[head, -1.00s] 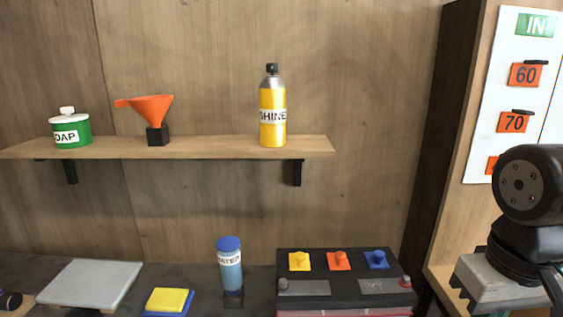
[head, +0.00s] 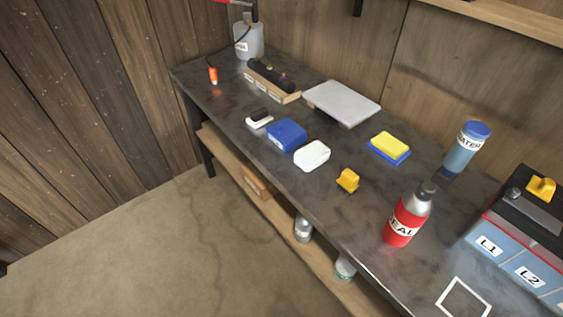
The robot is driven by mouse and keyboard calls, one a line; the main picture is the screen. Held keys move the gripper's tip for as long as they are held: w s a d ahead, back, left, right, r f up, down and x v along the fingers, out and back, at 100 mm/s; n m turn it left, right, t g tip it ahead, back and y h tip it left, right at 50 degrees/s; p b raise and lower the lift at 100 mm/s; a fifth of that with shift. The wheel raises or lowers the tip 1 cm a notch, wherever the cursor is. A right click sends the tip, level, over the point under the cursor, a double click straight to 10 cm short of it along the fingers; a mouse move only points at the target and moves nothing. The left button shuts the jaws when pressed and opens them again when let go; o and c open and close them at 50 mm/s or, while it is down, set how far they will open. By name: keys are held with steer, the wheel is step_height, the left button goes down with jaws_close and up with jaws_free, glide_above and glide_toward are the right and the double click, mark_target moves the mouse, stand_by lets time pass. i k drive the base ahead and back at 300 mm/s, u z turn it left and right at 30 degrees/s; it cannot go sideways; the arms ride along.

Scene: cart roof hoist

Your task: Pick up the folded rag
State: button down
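Nearby are a white-and-black brush-like item (head: 259,119), a small yellow piece (head: 347,180), a yellow-and-blue sponge (head: 389,147), a grey panel (head: 342,102) and a red bottle (head: 408,216). A lower shelf (head: 262,203) holds cans. Open floor lies in front.

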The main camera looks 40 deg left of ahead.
mark_target(308, 157)
steer(key=u, duration=0.9)
steer(key=k, duration=1.15)
steer(key=u, duration=0.55)
steer(key=i, duration=0.8)
steer(key=u, duration=0.55)
steer(key=i, duration=1.1)
steer(key=z, duration=0.7)
